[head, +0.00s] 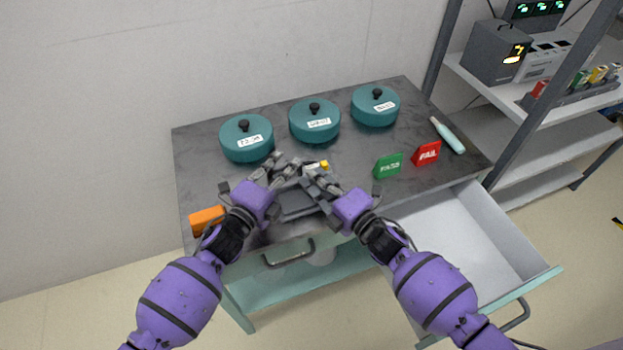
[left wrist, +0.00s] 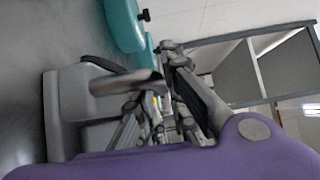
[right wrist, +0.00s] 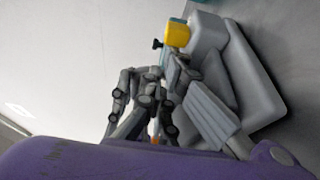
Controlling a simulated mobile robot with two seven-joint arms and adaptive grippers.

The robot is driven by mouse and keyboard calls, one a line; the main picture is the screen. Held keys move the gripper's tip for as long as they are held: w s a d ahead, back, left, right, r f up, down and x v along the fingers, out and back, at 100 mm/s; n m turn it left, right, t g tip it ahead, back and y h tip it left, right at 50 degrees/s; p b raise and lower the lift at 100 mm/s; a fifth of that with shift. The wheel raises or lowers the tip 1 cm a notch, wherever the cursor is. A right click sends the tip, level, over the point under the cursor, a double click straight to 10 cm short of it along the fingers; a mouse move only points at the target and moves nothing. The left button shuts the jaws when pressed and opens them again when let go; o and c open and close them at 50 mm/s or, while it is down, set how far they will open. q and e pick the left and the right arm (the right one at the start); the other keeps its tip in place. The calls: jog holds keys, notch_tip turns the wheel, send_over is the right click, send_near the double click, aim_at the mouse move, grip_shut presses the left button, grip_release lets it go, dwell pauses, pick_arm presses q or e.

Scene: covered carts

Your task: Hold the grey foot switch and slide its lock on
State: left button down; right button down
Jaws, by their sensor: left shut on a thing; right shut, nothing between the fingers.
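The grey foot switch (head: 296,203) lies on the dark cart top between my two grippers, partly hidden by them in the head view. Its grey body fills the left of the left wrist view (left wrist: 72,110) and the right of the right wrist view (right wrist: 262,88). A yellow piece, which looks like the lock slider (right wrist: 177,33), sits at one end of it and also shows in the head view (head: 324,165). My left gripper (head: 287,167) is shut on the foot switch. My right gripper (head: 311,174) is shut and empty close beside it; contact is unclear.
Teal lidded pots (head: 247,148) stand along the back. A green PASS sign (head: 388,166), red FAIL sign (head: 427,153) and pale bottle (head: 448,136) are at right. An orange block (head: 207,220) is at left. An open drawer (head: 480,235) juts out at front right.

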pick_arm(q)
jog(key=shift+a+f, duration=0.1)
jog(key=shift+f, duration=0.05)
pick_arm(e)
jog(key=shift+d, duration=0.2)
jog(key=v, duration=1)
jog(key=shift+a, duration=0.15)
pick_arm(q)
jog(key=c, duration=1.7)
grip_release()
